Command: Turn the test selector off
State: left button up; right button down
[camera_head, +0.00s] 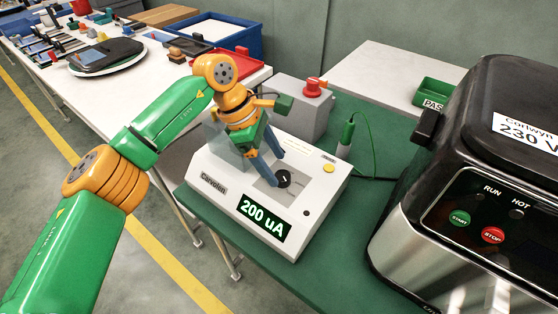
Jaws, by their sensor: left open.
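The white tester (322,193) stands on the green bench. Its display (264,217) reads "200 uA". The test selector, a black round knob (284,181), sits in a grey recess on the tester's top. My left gripper (268,170) comes in from the upper left, pointing down over the tester. Its blue-grey fingers are apart, close to the knob on its left side; I cannot tell whether they touch it. The gripper holds nothing that I can see. My right gripper is not in view.
A black and steel fryer (420,240) stands close on the right. A grey box with a red button (313,88) and a green probe with a cable (347,135) are behind the tester. A green PASS tray (434,97) lies on the white table behind.

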aim_at(282, 175)
pick_arm(q)
jog(key=x, duration=0.3)
jog(key=shift+s+d, duration=0.15)
jog(key=shift+f, duration=0.15)
jog(key=shift+w, duration=0.25)
jog(key=shift+s, duration=0.15)
jog(key=c, duration=0.6)
grip_shut()
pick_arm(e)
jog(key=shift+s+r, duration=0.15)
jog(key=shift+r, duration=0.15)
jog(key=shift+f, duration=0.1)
